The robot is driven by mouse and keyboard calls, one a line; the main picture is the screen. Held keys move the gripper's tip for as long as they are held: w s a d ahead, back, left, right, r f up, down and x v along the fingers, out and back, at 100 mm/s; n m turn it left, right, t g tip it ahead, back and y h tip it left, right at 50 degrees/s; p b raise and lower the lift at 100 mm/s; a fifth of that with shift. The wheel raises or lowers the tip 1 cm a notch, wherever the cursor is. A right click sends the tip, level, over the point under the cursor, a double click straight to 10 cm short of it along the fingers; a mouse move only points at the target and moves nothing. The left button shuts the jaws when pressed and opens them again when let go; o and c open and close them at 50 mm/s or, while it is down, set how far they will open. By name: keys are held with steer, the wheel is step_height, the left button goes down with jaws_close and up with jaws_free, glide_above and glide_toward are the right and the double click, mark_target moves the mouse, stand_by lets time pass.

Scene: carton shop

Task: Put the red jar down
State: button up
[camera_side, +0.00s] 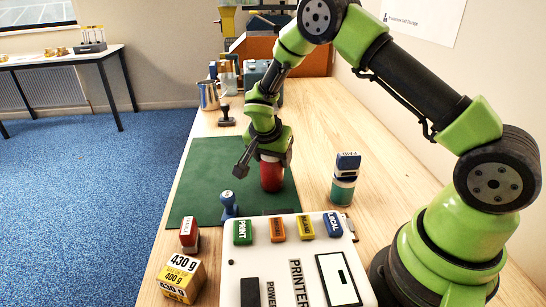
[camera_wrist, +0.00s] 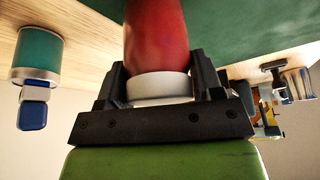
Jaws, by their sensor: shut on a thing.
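The red jar (camera_side: 272,173) is upright over the right part of the green mat (camera_side: 205,165). My gripper (camera_side: 271,152) is above it, shut on its top end. In the wrist view my gripper (camera_wrist: 160,85) has one black finger on each side of the jar's white lid (camera_wrist: 159,86). The red body (camera_wrist: 156,35) of the jar extends away from the fingers toward the mat. The jar's base is out of the wrist view, and I cannot tell whether it touches the mat.
A teal container (camera_side: 343,189) with a blue-topped stamp stands right of the mat. A blue stamp (camera_side: 228,203) stands near the mat's front edge. A white printer panel (camera_side: 290,265), a red stamp (camera_side: 189,235) and a yellow carton (camera_side: 183,278) are in front. The mat's left part is clear.

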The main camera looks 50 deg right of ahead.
steer(key=shift+f, duration=0.2)
steer(key=o, duration=1)
steer(key=shift+f, duration=0.1)
steer(key=s+a+r+n+t+y, duration=0.1)
steer(key=s+a+r, duration=0.15)
steer(key=r, duration=0.45)
steer(key=s+a+r+n+y, duration=0.1)
steer(key=s+a+r+n, duration=0.1)
steer(key=s+r, duration=0.35)
steer(key=s+a+r+n+t+y, duration=0.1)
steer(key=s+a+r, duration=0.1)
steer(key=r, duration=0.7)
steer(key=s+a+r+n+t+y, duration=0.1)
steer(key=s+n, duration=0.1)
steer(key=s, duration=0.2)
steer(key=s+a+r+n+t+y, duration=0.1)
steer(key=s+a+n, duration=0.1)
steer(key=s, duration=0.3)
steer(key=s+a+r+n+t+y, duration=0.1)
steer(key=s+n, duration=0.1)
steer(key=s, duration=0.2)
steer(key=shift+s+a+r+n+t+y, duration=0.2)
steer(key=shift+a+r+n+t+y, duration=0.1)
steer(key=shift+a+t, duration=0.1)
